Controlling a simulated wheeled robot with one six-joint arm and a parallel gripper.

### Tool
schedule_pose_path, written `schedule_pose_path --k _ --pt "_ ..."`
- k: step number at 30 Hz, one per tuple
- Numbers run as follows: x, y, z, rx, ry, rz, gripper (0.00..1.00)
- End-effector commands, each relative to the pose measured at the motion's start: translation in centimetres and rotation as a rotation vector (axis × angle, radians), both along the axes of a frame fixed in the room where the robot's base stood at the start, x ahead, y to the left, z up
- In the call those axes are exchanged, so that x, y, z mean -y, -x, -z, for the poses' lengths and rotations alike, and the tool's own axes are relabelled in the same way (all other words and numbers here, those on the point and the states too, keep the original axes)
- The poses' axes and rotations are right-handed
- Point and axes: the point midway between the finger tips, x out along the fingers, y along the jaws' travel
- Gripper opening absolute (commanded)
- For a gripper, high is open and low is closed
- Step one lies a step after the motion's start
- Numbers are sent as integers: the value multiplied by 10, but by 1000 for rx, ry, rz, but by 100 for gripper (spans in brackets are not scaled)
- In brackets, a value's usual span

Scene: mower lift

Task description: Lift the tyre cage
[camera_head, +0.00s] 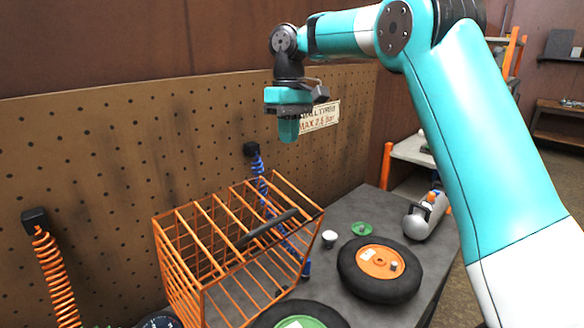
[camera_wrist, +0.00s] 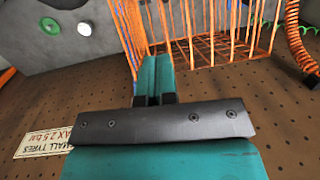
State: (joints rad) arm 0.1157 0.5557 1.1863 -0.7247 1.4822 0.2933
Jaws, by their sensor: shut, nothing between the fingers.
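The tyre cage (camera_head: 170,262) is an orange wire cage with a dark handle bar (camera_head: 268,229) across its top. It stands on the grey bench against the pegboard, in the lower middle of the head view. No tyre shows clearly inside it. The cage also shows at the top of the wrist view (camera_wrist: 205,47), partly cut off. My gripper (camera_head: 288,130) is above the cage, in front of the pegboard, and apart from it. Its teal fingers (camera_wrist: 153,75) are together and empty in the wrist view.
A black tyre with an orange hub (camera_head: 380,262) lies on the bench (camera_head: 352,212) right of the cage. A green-hubbed tyre (camera_head: 298,320) lies in front. Coiled hoses (camera_head: 55,275) hang on the pegboard.

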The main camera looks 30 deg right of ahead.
Motion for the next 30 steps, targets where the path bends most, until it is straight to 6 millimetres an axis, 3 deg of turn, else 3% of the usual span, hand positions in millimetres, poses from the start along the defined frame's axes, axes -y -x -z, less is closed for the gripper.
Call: schedule_pose_path --k 21,30 --pt "-7 9 106 2 -1 0 0" --pt "-8 34 122 2 0 0 0"
